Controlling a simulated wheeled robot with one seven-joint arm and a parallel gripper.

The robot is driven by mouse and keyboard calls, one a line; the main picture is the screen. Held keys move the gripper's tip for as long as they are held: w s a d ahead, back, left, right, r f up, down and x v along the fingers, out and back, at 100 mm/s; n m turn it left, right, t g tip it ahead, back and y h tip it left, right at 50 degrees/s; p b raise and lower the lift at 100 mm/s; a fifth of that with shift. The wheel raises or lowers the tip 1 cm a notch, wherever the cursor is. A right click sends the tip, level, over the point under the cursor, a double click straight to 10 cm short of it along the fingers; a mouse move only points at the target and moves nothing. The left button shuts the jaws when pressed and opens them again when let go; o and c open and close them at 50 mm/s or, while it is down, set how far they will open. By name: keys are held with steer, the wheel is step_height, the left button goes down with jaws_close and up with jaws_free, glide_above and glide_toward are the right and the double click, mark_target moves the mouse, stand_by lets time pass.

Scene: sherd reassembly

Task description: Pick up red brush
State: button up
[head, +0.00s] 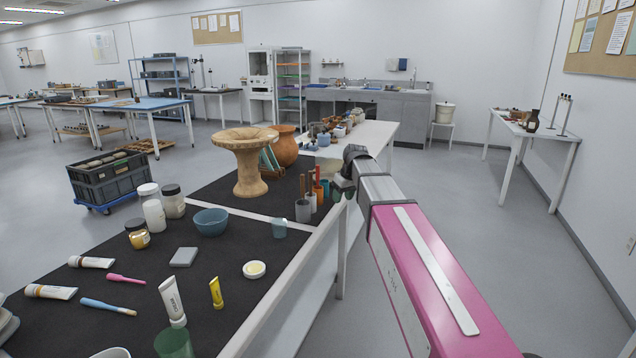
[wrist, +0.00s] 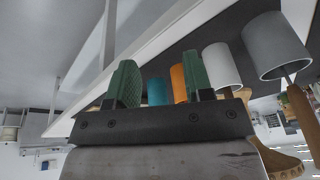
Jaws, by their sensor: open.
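A brush with a pinkish-red handle (head: 126,279) lies flat on the black mat (head: 60,330) at the lower left of the head view. It is not in the wrist view. My gripper (head: 343,186) is far off to the right of it and further back, beside the upright cups at the edge of the bench. In the wrist view my gripper (wrist: 160,78) shows two green fingers spread apart with nothing held between them.
A blue brush (head: 108,306), several tubes, a grey block (head: 184,257), and a blue bowl (head: 211,222) share the mat. Jars (head: 153,216) stand behind. Grey (wrist: 276,45) and white (wrist: 221,65) cups are near my fingers. A stone pedestal bowl (head: 247,160) stands further back.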

mark_target(317, 180)
steer(key=w+a+r+n+y, duration=0.1)
steer(key=w+a+r+n, duration=0.2)
steer(key=r, duration=0.5)
steer(key=w+a+r, duration=0.3)
steer(key=a+r, duration=0.1)
steer(key=r, duration=0.3)
steer(key=shift+t, duration=0.3)
steer(key=x, duration=1)
steer(key=shift+w+a+f, duration=0.1)
steer(key=shift+w+f, duration=0.05)
steer(key=shift+f, duration=0.2)
jaws_close()
